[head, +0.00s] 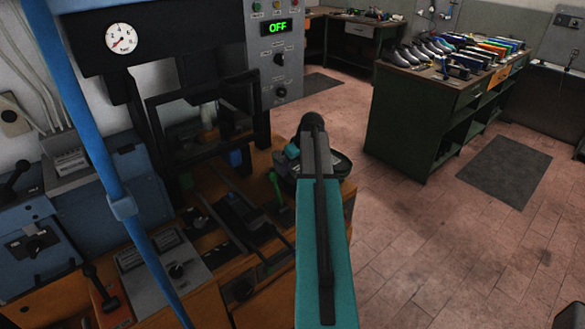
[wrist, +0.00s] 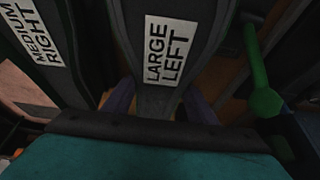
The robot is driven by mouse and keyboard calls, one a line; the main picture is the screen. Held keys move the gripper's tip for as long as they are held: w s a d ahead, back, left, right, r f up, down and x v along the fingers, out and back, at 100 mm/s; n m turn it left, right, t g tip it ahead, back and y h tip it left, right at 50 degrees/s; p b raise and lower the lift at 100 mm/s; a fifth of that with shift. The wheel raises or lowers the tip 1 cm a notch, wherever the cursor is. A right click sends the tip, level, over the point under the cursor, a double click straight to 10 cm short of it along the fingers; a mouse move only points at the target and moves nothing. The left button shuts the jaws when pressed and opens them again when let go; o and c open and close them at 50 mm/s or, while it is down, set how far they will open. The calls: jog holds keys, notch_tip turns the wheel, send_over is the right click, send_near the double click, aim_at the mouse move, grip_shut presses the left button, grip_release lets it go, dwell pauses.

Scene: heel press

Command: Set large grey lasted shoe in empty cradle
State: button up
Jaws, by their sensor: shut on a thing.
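A dark grey object labelled "LARGE LEFT" (wrist: 170,60) fills the middle of the wrist view. My gripper (wrist: 158,108) has a purple finger on each side of its narrow lower end and is shut on it. A similar dark piece labelled "MEDIUM RIGHT" (wrist: 38,32) lies to the left, apart from the fingers. In the head view my arm hides the gripper and most of what it holds. I cannot make out the empty cradle for certain; a dark fixture (head: 240,213) sits on the press bench left of my arm.
The press (head: 205,135) stands at the back left, its display reading OFF (head: 276,28). A green-knobbed lever (head: 274,184) rises close left of my arm and shows in the wrist view (wrist: 264,100). A dark tray (head: 341,164) is behind my arm. Several shoes (head: 425,47) stand on the far green bench.

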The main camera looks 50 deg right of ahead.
jog(key=shift+f+b, duration=0.35)
jog(key=shift+f, duration=0.15)
dwell(1.0)
jog(key=o, duration=1.4)
jog(key=shift+c, duration=0.2)
jog(key=shift+f, duration=0.15)
jog(key=shift+s, duration=0.1)
jog(key=b+v, duration=0.3)
jog(key=v, duration=1)
jog(key=shift+r+b, duration=0.35)
jog(key=shift+r, duration=0.15)
